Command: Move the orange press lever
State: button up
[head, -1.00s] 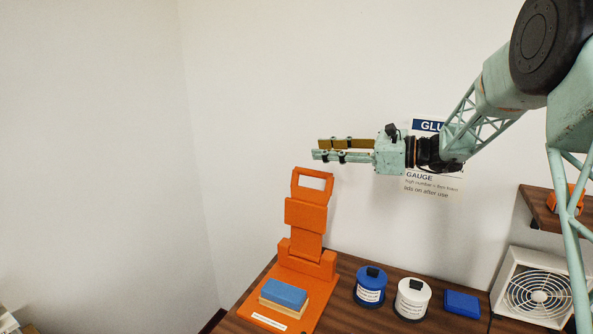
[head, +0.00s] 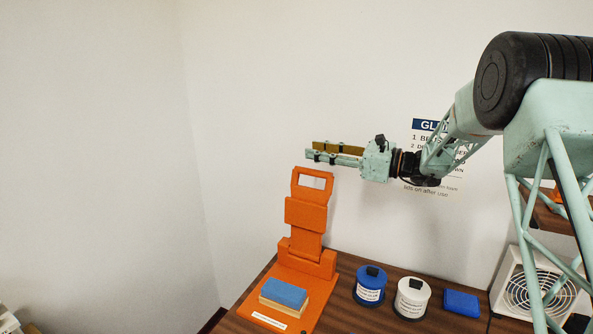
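The orange press (head: 292,286) stands on the left part of the wooden counter. Its orange lever (head: 306,214) stands upright and ends in a looped handle (head: 295,184) at the top. A blue-topped block (head: 284,294) lies on the press base. My gripper (head: 335,153) points left, just above and behind or level with the handle; the depth is hard to judge. A gap shows between its two fingers, and nothing is between them. The handle is outside the fingers, and I see no clear contact.
A blue tub (head: 369,292), a white tub (head: 411,301) and a blue block (head: 461,303) stand right of the press on the counter (head: 392,266). A fan (head: 527,283) is at the right, partly behind my arm. A printed sign (head: 424,124) hangs on the wall, partly covered.

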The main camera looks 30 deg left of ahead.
aim_at(300, 169)
jog(key=shift+f, duration=0.85)
notch_tip(300, 169, down, 6)
jog(key=shift+f, duration=0.1)
jog(key=a, duration=0.6)
jog(key=shift+s+b, duration=0.3)
jog(key=shift+s, duration=0.1)
jog(key=shift+s+a, duration=0.1)
jog(key=shift+a, duration=0.65)
grip_shut()
